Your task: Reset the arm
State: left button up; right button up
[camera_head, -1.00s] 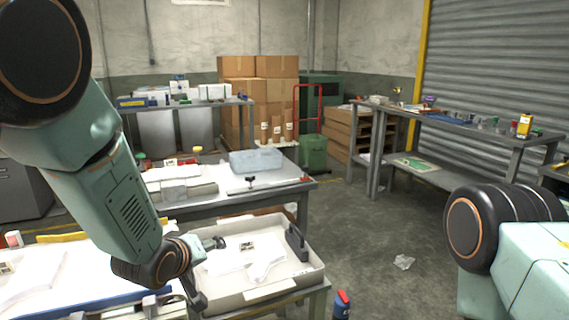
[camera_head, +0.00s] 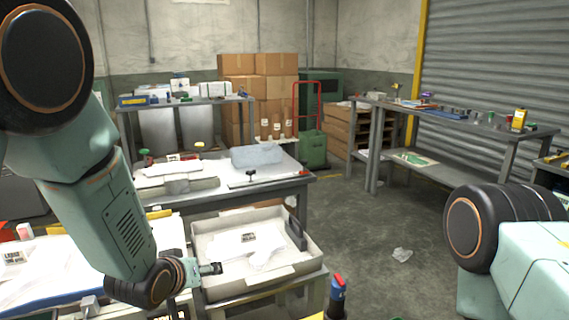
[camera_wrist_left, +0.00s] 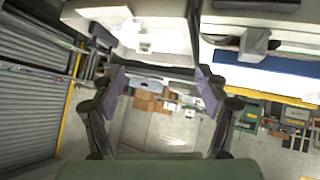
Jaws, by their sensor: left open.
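My left arm comes in from the left in the head view. Its gripper (camera_head: 200,284) is low at the near left edge of a grey tray (camera_head: 313,255). In the left wrist view, the two fingers of my left gripper (camera_wrist_left: 158,92) stand wide apart with nothing between them.
A white work surface (camera_head: 55,262) is left of the tray. A grey table (camera_head: 270,183) with a translucent bin (camera_head: 257,156) stands behind. A red-capped bottle (camera_head: 337,293) is near the front. Open floor (camera_head: 375,225) lies to the right.

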pick_arm(q)
jog(key=s+a+f+g, duration=0.1)
jog(key=s+f+g, duration=0.2)
jog(key=s+f, duration=0.4)
jog(key=s+a+f+m+g, duration=0.1)
jog(key=s+f, duration=0.6)
jog(key=s, duration=1.1)
jog(key=s+a+f+m+g+y, duration=0.1)
jog(key=s+f+g, duration=0.4)
jog(key=s, duration=0.8)
notch_tip(320, 180, down, 3)
jog(key=shift+s+a+r+g, duration=0.2)
jog(key=shift+s+a+g, duration=0.15)
jog(key=shift+a, duration=0.35)
